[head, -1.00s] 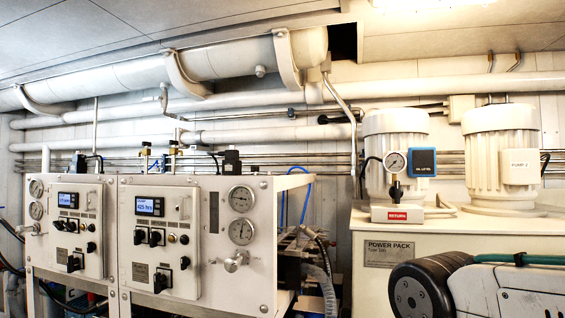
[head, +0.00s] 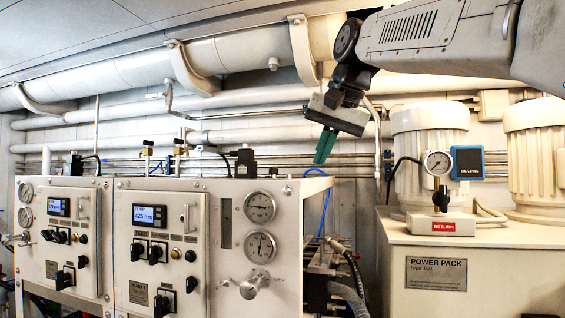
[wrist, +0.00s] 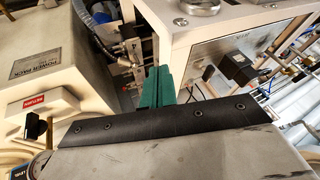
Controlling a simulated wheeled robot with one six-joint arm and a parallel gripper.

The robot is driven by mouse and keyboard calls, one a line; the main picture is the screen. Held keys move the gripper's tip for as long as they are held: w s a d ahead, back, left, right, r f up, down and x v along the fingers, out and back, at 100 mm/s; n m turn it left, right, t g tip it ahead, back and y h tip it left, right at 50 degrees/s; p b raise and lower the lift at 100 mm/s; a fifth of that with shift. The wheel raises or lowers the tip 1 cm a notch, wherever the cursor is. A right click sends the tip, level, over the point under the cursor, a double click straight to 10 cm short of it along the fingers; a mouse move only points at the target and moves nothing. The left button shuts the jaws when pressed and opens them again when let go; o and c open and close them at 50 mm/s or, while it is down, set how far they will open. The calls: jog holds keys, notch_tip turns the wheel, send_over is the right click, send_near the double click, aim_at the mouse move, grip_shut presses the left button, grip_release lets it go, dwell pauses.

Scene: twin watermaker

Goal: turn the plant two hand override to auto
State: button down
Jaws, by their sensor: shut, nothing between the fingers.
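The right-hand white control panel (head: 160,250) has a plate that seems to read "PLANT 2" (head: 138,293), a lit blue display (head: 150,215) and several black rotary switches. My gripper (head: 324,158), with green fingers, is shut and empty, above and right of the cabinet and apart from the panel. The shut fingers show in the wrist view (wrist: 157,88).
A similar panel (head: 72,240) stands at left. Gauges (head: 260,207) and a valve handle (head: 253,284) are on the cabinet's right front. The power pack (head: 435,275) stands at right, with hoses (head: 350,270) between. Pipes run overhead. The space before the panels looks clear.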

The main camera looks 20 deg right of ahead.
aim_at(274, 173)
jog(key=w+r+t, duration=0.1)
jog(key=w+r, duration=0.3)
jog(key=r, duration=0.2)
jog(key=shift+m, duration=0.4)
jog(key=x, duration=0.9)
jog(key=shift+f, duration=0.1)
jog(key=shift+w+a+y, duration=0.3)
jog(key=shift+w+a, duration=0.55)
jog(key=shift+a, duration=0.25)
jog(key=shift+w+a, duration=0.45)
jog(key=shift+a, duration=0.1)
jog(key=shift+d, duration=0.15)
